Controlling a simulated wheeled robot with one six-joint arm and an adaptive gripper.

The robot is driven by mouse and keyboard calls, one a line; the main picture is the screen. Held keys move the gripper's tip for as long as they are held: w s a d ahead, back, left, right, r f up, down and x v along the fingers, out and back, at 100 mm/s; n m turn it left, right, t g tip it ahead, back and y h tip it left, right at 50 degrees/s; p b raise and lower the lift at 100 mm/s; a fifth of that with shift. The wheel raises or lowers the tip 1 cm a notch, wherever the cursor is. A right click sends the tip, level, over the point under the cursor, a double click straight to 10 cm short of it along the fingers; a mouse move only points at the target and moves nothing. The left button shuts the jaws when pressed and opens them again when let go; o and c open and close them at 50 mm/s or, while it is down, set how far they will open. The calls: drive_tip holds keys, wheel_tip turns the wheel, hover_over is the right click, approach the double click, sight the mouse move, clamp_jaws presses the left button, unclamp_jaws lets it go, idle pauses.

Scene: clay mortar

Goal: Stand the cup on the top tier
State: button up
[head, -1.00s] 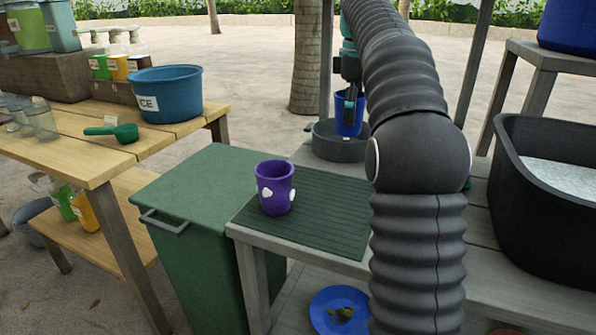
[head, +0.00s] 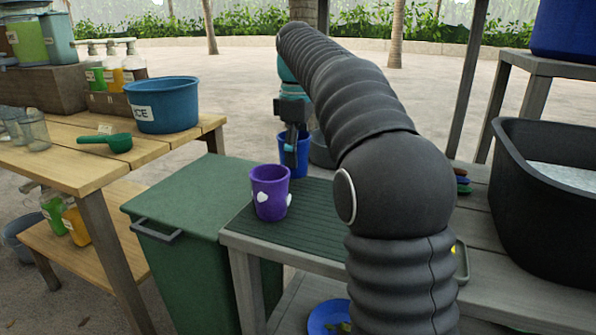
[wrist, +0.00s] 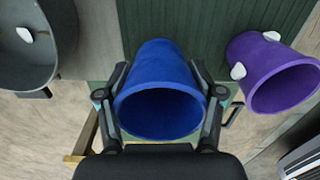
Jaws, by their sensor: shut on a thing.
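A plain blue cup (head: 297,160) is held by my gripper (head: 290,147) in the head view. In the wrist view the two fingers of my gripper (wrist: 160,100) press on either side of the blue cup (wrist: 158,62). The cup looks about upright, near the back edge of the dark green ribbed mat (head: 325,225); whether it touches the mat cannot be told. A purple cup (head: 269,194) with white patches stands on the mat, left of my gripper; it also shows in the wrist view (wrist: 272,68). Which surface is the top tier is not clear.
A green bin (head: 190,200) stands left of the grey counter (head: 480,225). A wooden table (head: 60,165) holds a blue ice tub (head: 165,103) and a green scoop (head: 118,142). A black tub (head: 545,210) is at the right.

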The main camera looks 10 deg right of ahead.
sight(297, 169)
wheel_tip(297, 169, down, 2)
drive_tip(key=shift+s+f+b, duration=0.1)
drive_tip(key=shift+b, duration=0.35)
drive_tip(key=shift+f, duration=0.9)
drive_tip(key=o, duration=1.6)
drive_tip(key=shift+o, duration=0.3)
drive_tip(key=shift+a+r, duration=0.1)
